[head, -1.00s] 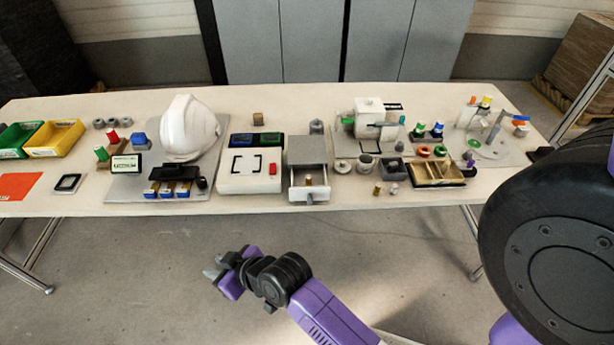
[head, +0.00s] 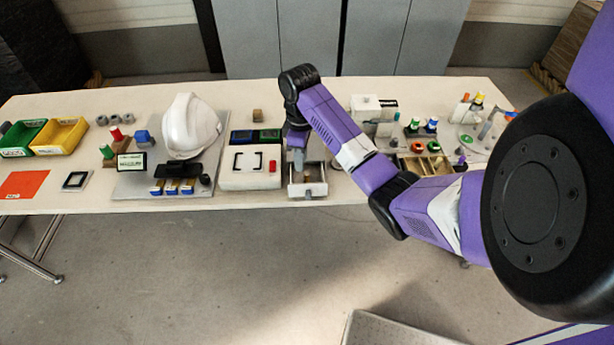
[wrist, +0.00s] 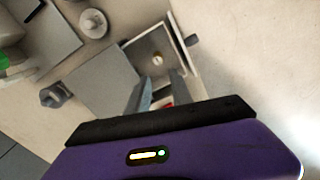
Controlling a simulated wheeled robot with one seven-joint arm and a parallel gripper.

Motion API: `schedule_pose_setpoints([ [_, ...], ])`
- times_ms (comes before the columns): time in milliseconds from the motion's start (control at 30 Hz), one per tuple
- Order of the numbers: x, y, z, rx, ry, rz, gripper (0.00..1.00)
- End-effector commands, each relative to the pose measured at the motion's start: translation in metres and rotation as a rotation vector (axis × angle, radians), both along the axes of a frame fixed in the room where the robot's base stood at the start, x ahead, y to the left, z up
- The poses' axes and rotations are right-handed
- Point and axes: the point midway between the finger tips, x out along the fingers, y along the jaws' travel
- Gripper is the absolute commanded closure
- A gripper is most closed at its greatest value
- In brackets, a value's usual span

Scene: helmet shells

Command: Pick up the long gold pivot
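A small gold pivot (wrist: 157,60) shows in the wrist view, inside the open drawer (wrist: 145,42) of a grey cabinet (wrist: 100,77). Whether it is the long one I cannot tell. In the head view the open drawer (head: 308,190) is at the front of the table, and I cannot make out the pivot there. My gripper (wrist: 161,76) is open and empty in the wrist view, its two fingers apart and pointing toward the drawer.
A white box with a red button (head: 272,166) stands just left of the drawer. A white helmet shell (head: 190,128) is further left. A divided tray (head: 428,165) is to the right, partly behind my arm.

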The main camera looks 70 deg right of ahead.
Motion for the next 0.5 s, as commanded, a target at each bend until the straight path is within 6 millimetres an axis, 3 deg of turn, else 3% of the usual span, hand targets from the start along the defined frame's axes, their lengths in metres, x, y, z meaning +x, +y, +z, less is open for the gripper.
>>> schedule_pose_setpoints([
  [500, -0.019, -0.003, -0.056, 0.003, 0.006, -0.001, 0.73],
])
